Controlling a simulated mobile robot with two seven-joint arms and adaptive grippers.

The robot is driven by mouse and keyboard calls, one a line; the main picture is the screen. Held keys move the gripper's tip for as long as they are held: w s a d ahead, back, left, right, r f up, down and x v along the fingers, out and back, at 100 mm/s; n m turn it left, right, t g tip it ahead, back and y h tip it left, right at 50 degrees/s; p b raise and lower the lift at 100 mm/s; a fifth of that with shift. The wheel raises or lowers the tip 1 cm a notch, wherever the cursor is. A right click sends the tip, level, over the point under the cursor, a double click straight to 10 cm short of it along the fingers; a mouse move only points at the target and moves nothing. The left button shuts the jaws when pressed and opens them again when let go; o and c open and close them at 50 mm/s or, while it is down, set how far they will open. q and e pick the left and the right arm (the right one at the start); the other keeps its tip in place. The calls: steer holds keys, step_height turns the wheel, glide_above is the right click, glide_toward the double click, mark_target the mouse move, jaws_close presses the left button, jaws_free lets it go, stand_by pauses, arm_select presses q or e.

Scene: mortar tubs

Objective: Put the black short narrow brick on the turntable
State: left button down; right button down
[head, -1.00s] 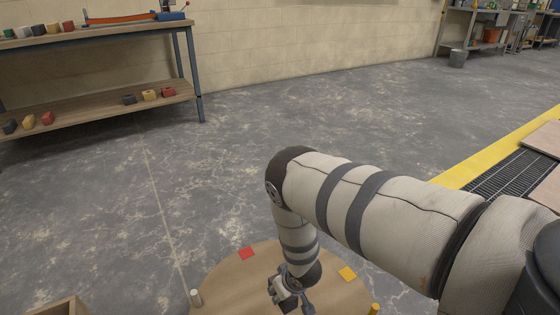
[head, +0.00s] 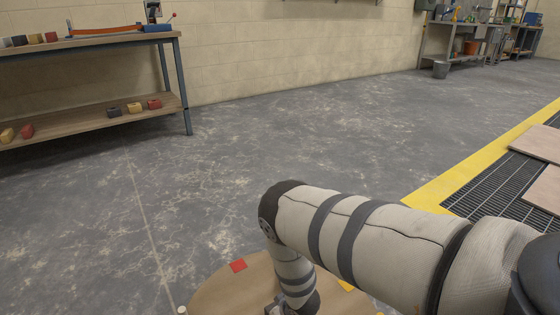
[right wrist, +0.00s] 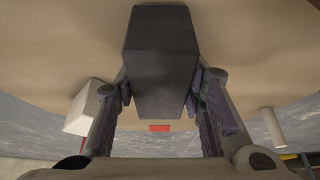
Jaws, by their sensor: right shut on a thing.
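A black brick (right wrist: 160,60) is between the fingers of my right gripper (right wrist: 160,88) in the right wrist view. The gripper is shut on it. The round wooden turntable (head: 225,295) is at the bottom of the head view, under my right arm, with a red square on it. Its pale surface (right wrist: 50,45) fills much of the right wrist view behind the brick. I cannot tell whether the brick touches it. In the head view only part of my right gripper (head: 276,309) shows at the bottom edge. My left gripper is not in view.
A red square (right wrist: 159,128) and pale pegs (right wrist: 274,128) show at the turntable's edge. A wooden shelf table (head: 90,125) with several coloured bricks stands at the left. A yellow floor strip (head: 440,190) and dark grate lie at the right. The floor between is clear.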

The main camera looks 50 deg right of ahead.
steer(key=shift+f, duration=0.3)
steer(key=c, duration=1)
jaws_free()
steer(key=shift+o, duration=0.2)
